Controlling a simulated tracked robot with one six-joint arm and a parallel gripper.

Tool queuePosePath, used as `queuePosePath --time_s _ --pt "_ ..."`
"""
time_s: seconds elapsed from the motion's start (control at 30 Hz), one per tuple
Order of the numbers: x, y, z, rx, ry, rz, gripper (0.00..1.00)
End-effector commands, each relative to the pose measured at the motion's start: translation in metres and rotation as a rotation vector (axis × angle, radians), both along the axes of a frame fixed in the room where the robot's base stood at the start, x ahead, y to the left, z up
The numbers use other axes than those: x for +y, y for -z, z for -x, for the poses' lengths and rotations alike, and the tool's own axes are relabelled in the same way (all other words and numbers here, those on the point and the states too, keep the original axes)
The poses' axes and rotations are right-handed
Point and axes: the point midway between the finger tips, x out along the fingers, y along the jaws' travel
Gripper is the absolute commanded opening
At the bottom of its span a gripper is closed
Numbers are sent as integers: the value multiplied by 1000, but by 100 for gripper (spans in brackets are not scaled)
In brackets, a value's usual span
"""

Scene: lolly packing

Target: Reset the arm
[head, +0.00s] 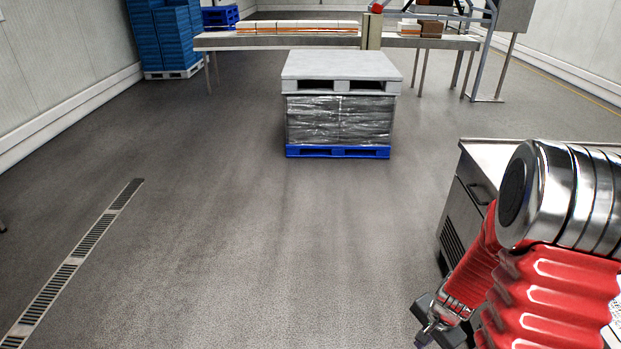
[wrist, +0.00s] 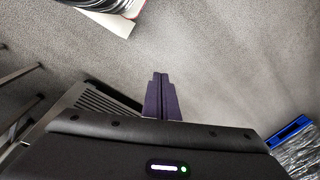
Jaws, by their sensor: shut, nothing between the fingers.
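My arm, in red ribbed sleeves with a silver joint, shows at the right of the head view. The end of the arm with my gripper (head: 430,328) is low at the lower right there, partly cut off by the bottom edge. In the wrist view my gripper (wrist: 160,78) shows as two dark purple fingers side by side, pressed together. Nothing is between them.
A steel cabinet (head: 462,200) stands right beside my arm. A wrapped pallet load (head: 340,120) stands ahead. A long table (head: 260,42) with white boxes and blue crates (head: 160,40) are farther back. Grey floor with a drain (head: 75,260) is clear at left and centre.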

Motion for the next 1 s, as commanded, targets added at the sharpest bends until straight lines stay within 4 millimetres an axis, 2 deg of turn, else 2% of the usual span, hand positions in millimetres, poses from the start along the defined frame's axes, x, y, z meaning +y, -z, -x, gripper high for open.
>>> queuePosePath --time_s 0.03,0.4,1.0 --pt "7 -13 -1 -2 -49 -3 0" --pt "53 -91 16 23 -390 -14 0" --pt "100 -199 62 19 -793 72 0"
